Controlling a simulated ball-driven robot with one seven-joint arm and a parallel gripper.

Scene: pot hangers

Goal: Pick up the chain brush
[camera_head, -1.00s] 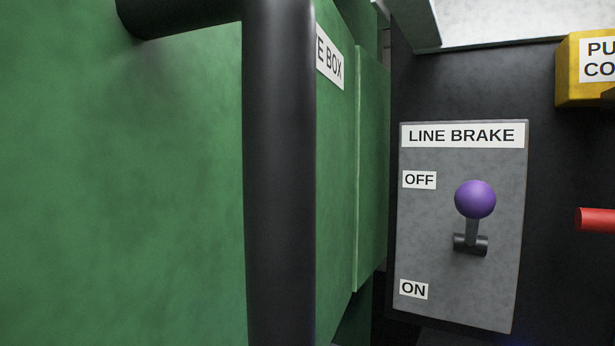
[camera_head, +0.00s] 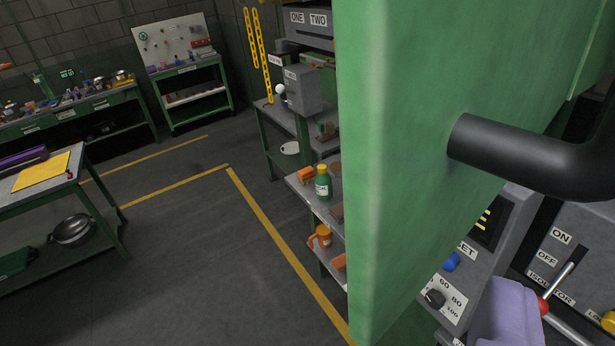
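I cannot make out the chain brush for certain in the camera_head view. A small brown and green item (camera_head: 327,131) lies on a grey-topped bench right of centre, too small to name. A large green panel (camera_head: 440,90) fills much of the right side and hides what is behind it. A thick black bar handle (camera_head: 530,155) stands out from the panel.
A shelf unit (camera_head: 297,182) with a green bottle (camera_head: 322,183) and an orange mug (camera_head: 320,237) stands left of the panel. A worktable (camera_head: 88,190) with a yellow sheet (camera_head: 42,172) is at left. Open floor (camera_head: 190,270) lies between. Machine controls (camera_head: 435,298) are at lower right.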

